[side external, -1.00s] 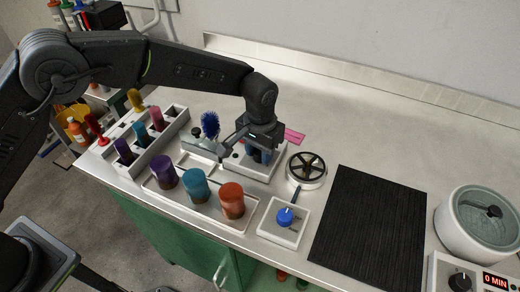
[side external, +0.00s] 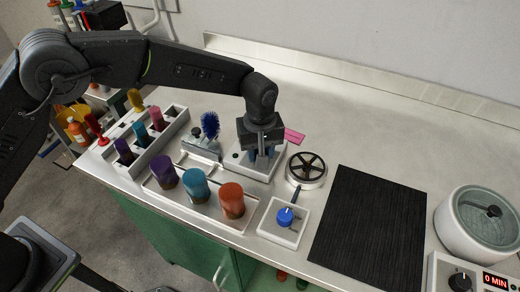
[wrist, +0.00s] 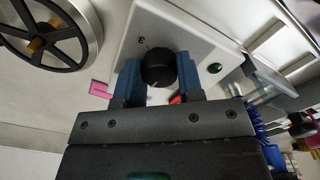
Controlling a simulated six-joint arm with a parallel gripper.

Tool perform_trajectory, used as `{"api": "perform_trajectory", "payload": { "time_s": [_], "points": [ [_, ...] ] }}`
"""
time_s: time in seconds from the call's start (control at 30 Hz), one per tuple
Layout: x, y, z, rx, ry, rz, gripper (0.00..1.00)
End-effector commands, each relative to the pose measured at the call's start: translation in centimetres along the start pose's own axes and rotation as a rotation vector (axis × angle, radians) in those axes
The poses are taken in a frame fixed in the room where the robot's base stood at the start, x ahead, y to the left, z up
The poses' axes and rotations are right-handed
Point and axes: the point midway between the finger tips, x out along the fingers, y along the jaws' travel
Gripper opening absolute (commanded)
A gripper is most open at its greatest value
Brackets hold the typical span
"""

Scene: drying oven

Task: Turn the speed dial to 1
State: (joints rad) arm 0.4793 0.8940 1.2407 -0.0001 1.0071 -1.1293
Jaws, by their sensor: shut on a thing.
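The black dial (wrist: 158,68) sits on a white box (wrist: 200,25), which also stands on the bench in the side view (side external: 236,162). My gripper (side external: 262,155) points down over this box. In the wrist view its blue fingers (wrist: 158,76) stand on either side of the dial and are shut on it. A small pale mark shows near the dial's lower edge. The scale numbers cannot be read, so the exact setting cannot be told. In the side view the gripper hides the dial.
A round black-spoked wheel (side external: 306,170) stands right of the box. A tray (side external: 217,226) with three coloured jars is in front. A blue knob box (side external: 268,231), a black mat (side external: 368,225) and a white bowl (side external: 447,231) lie to the right.

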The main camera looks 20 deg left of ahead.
Motion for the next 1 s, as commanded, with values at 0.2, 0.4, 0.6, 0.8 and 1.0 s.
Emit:
{"api": "perform_trajectory", "payload": {
  "time_s": [0.2, 0.4, 0.6, 0.8, 1.0],
  "points": [
    [-0.06, 0.02, -0.01, -0.098, 0.0, 0.001, 0.11],
    [-0.07, 0.02, -0.01, -0.142, 0.0, 0.001, 0.11],
    [-0.07, 0.03, -0.01, -0.153, 0.0, 0.001, 0.11],
    [-0.07, 0.03, -0.02, -0.153, 0.0, 0.001, 0.11],
    [-0.06, 0.02, -0.01, -0.152, 0.0, 0.001, 0.48]
  ]
}}
